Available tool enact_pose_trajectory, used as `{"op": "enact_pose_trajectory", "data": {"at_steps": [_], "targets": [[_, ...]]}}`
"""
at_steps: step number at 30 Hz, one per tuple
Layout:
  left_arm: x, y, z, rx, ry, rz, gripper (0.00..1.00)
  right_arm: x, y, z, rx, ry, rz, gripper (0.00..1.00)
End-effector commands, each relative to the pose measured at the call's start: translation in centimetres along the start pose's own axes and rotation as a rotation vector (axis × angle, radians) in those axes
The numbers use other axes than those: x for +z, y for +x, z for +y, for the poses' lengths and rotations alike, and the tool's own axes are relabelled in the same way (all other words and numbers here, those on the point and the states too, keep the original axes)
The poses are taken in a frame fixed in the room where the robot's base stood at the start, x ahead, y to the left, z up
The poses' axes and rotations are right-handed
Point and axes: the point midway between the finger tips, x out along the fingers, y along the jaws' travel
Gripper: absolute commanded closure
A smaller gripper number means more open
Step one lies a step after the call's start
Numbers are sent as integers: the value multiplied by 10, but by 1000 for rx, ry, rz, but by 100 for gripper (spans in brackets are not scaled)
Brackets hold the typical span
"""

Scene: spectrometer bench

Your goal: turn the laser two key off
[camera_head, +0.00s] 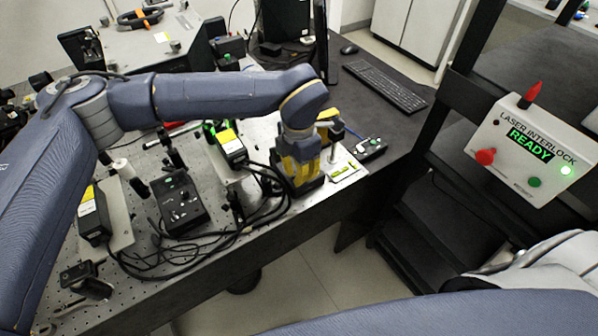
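My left gripper (301,172), with yellow parts, points down over the right end of the optical bench, and its fingertips and whatever lies beneath them are hard to make out. I cannot tell whether it is open or shut. Another black control box (181,204) with small controls lies further left on the bench. I cannot make out which box carries the laser two key, and no key shows clearly. My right gripper is not in view.
Black laser units with yellow labels, one in the middle (231,146) and one at left (93,222), sit on the perforated bench (190,285). Loose black cables (235,236) cross its front. The laser interlock panel (536,150) reads READY. A keyboard (385,86) lies behind.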

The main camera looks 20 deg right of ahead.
Motion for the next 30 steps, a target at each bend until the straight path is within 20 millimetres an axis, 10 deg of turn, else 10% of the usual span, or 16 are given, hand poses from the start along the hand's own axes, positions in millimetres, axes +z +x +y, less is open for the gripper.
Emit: {"op": "enact_pose_trajectory", "data": {"at_steps": [17,30], "targets": [[0,0,0,1,-45,0,100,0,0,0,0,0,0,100],[1,0,0,0,-390,-1,100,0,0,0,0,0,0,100]]}}
